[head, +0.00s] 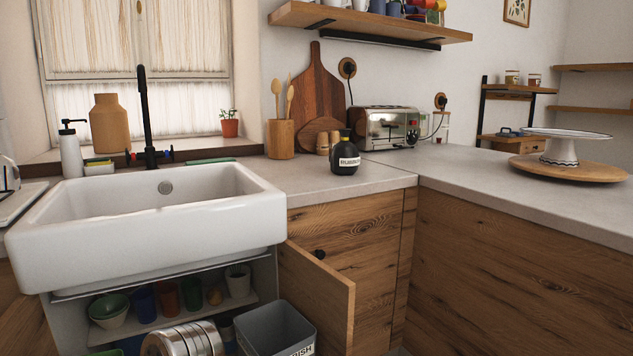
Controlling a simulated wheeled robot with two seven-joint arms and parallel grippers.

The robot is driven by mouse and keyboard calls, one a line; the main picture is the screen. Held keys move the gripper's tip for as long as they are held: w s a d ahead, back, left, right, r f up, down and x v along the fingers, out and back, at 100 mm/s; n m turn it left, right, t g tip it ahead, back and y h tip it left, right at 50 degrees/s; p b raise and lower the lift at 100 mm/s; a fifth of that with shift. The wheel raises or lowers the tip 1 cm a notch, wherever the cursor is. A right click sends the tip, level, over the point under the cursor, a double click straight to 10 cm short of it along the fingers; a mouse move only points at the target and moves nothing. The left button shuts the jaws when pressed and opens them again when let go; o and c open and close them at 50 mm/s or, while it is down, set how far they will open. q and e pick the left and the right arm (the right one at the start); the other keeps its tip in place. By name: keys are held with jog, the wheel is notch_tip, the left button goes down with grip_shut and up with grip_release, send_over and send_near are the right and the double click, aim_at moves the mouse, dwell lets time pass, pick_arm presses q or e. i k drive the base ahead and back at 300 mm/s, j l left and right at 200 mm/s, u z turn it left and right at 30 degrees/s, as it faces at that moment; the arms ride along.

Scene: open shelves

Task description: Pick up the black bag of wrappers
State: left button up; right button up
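I see no black bag that I can make out clearly. The one rounded black item is a small bottle-like container (344,156) with a white label, upright on the counter beside the toaster; its label is too small to read surely. A grey bin (283,320) with a lettered white label stands below the sink at the bottom of the view. Little of its inside shows, and I cannot tell what it holds. Neither of my grippers is in view.
A wooden cupboard door (318,296) stands open beside the bin. A white sink (150,225) is above shelves of cups and bowls. A silver ribbed object (185,340) is left of the bin. A cake stand (560,150) stands on the right counter, whose middle is clear.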

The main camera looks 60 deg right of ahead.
aim_at(344, 160)
jog(key=z, duration=2.3)
